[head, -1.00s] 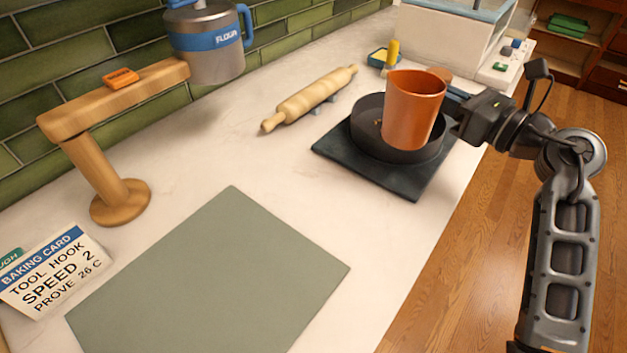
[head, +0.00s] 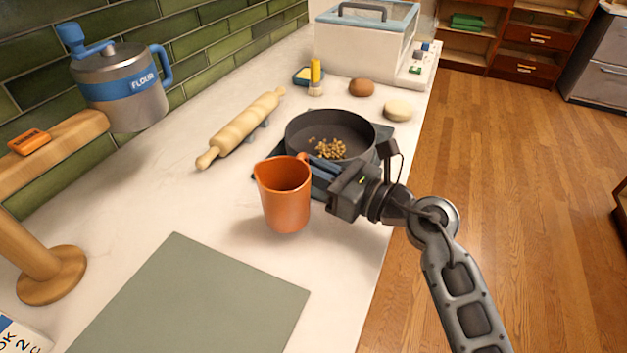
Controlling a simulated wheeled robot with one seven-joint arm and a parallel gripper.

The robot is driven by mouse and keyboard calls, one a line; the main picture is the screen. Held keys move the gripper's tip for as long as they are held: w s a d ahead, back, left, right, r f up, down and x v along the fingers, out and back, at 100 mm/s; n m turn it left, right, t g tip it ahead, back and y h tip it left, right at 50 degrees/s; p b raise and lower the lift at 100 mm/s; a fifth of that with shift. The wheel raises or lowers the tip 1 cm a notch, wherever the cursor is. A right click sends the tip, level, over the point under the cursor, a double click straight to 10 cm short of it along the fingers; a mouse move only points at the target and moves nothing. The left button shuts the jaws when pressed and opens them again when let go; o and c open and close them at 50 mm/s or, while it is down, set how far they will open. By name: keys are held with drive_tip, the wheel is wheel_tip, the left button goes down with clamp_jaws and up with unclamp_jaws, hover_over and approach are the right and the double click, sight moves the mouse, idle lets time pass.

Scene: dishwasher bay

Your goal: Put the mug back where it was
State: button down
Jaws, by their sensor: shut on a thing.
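The mug is an orange, spouted vessel (head: 284,200), upright in front of the dark pan in the head view. My gripper (head: 318,175) is shut on its right side, at the handle, which the jaws mostly hide. The mug is over the bare worktop between the pan and the grey-green mat. I cannot tell whether its base touches the worktop or hangs just above it.
A dark pan (head: 362,135) with brown bits inside sits on a dark slab behind the mug. A rolling pin (head: 240,128) lies to the left. The grey-green mat (head: 190,300) is empty. A flour canister (head: 125,95) and wooden stand (head: 45,275) are at left.

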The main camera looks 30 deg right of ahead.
drive_tip(key=shift+f, duration=1.55)
drive_tip(key=shift+f, duration=0.1)
drive_tip(key=c, duration=1.2)
unclamp_jaws()
drive_tip(key=shift+o, duration=0.2)
drive_tip(key=shift+s+d, duration=0.15)
drive_tip(key=shift+s, duration=0.05)
drive_tip(key=b+v, duration=0.2)
drive_tip(key=v, duration=0.9)
drive_tip(key=shift+s+d, duration=0.15)
drive_tip(key=shift+s, duration=0.15)
